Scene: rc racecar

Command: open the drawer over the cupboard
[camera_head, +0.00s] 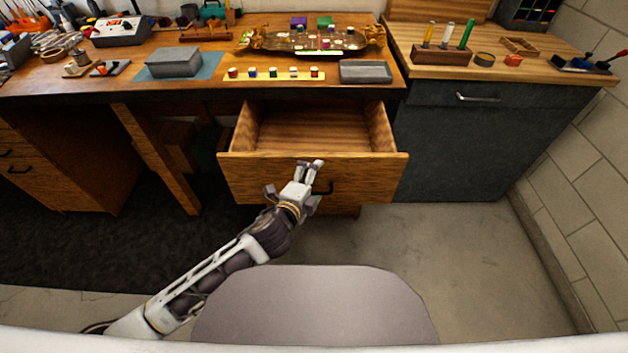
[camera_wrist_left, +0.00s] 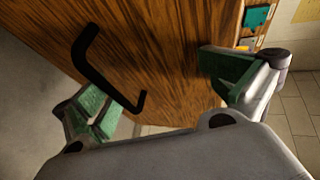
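A wooden drawer (camera_head: 306,182) under the workbench is pulled well out, and its inside is bare. Its black bar handle (camera_head: 325,188) is on the front, partly behind my left gripper (camera_head: 298,176). In the left wrist view the handle (camera_wrist_left: 92,75) stands near the left finger, and the fingers of the left gripper (camera_wrist_left: 155,85) are spread wide with nothing clamped. I cannot tell whether a finger touches the handle or drawer front. At the right, a dark grey cupboard (camera_head: 450,150) has a shut drawer (camera_head: 430,94) above it with a metal handle (camera_head: 478,97). My right gripper is not in view.
The workbench (camera_head: 130,83) carries a grey box (camera_head: 174,62), a grey tray (camera_head: 365,72) and a row of small coloured items. A pen block (camera_head: 441,55) stands on the right counter. The floor before the grey cupboard is clear; a block wall bounds the right.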

